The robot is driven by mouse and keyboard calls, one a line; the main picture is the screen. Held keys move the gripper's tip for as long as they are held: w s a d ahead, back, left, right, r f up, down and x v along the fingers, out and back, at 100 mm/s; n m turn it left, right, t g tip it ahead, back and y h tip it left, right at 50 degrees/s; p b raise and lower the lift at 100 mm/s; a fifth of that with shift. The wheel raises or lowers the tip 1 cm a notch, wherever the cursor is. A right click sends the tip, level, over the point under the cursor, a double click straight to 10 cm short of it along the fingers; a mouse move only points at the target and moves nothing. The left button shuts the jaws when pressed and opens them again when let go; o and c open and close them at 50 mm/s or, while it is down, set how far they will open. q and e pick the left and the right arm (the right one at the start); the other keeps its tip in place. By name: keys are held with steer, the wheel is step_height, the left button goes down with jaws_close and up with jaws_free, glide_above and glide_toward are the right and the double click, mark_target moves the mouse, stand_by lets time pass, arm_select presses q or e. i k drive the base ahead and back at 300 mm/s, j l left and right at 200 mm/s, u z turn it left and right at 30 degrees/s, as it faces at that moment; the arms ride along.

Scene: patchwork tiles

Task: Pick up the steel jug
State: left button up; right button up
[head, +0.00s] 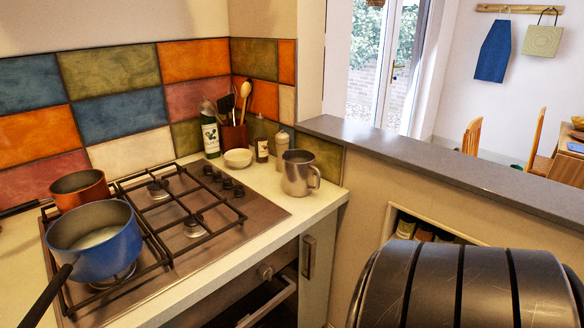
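The steel jug (297,174) stands upright on the pale countertop near its right end, to the right of the gas hob. Its handle points to the right and its mouth is open at the top. Neither of my grippers shows in the head view. A large dark ribbed part at the bottom right looks like a piece of my own arm. It is well apart from the jug.
A white bowl (238,158), bottles and a utensil pot (233,137) stand behind and left of the jug. A blue saucepan (95,245) and an orange pot (80,189) sit on the hob (250,214). A grey ledge (440,165) runs along the right.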

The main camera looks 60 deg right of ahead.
mark_target(298, 168)
steer(key=z, duration=2)
